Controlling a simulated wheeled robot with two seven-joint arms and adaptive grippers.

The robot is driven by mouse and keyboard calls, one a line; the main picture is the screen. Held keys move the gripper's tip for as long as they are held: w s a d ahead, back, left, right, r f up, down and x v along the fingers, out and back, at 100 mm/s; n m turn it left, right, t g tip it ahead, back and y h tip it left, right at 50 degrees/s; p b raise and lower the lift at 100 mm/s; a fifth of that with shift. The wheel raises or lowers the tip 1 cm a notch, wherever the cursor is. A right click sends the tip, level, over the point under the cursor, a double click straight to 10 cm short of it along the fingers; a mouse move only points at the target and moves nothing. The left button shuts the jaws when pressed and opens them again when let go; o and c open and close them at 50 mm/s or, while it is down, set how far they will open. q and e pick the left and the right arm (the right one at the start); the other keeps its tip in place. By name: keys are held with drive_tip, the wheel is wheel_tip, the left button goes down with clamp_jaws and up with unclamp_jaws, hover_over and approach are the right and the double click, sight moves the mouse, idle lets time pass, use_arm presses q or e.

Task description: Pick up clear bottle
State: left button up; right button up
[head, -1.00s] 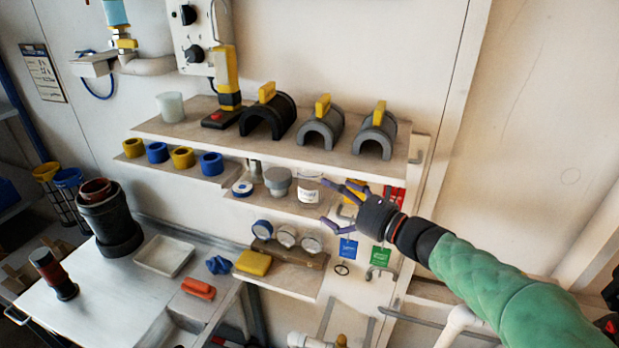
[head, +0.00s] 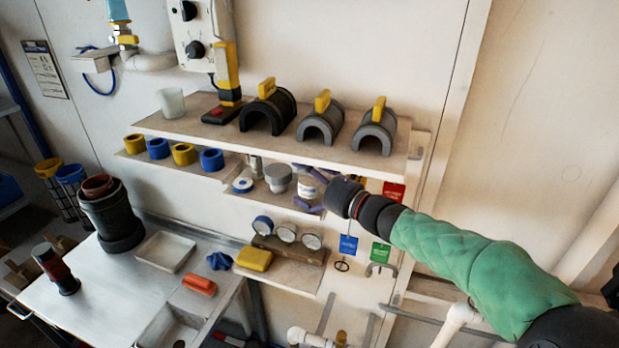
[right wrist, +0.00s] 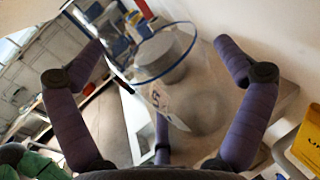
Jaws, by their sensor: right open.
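The clear bottle (head: 306,190), a see-through container with a label, stands on the small middle shelf, partly hidden by my right gripper. In the right wrist view, the clear bottle (right wrist: 172,95) shows a dark blue rim and lies between the spread fingers. My right gripper (head: 309,189) is open, with its purple fingers reaching around the bottle from the right. In the right wrist view the fingers of the right gripper (right wrist: 158,62) stand apart on both sides of the bottle, with visible gaps. My left gripper is not in view.
A grey-lidded jar (head: 278,178) stands just left of the bottle. The upper shelf (head: 190,128) runs close above, carrying dark arched pieces with yellow handles. Gauges (head: 286,233) sit on the shelf below. Red, blue and green tags (head: 348,245) hang at the right.

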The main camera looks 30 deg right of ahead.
drive_tip(key=shift+w, duration=0.1)
drive_tip(key=c, duration=1.1)
drive_tip(key=shift+w+a, duration=0.1)
drive_tip(key=shift+w, duration=0.1)
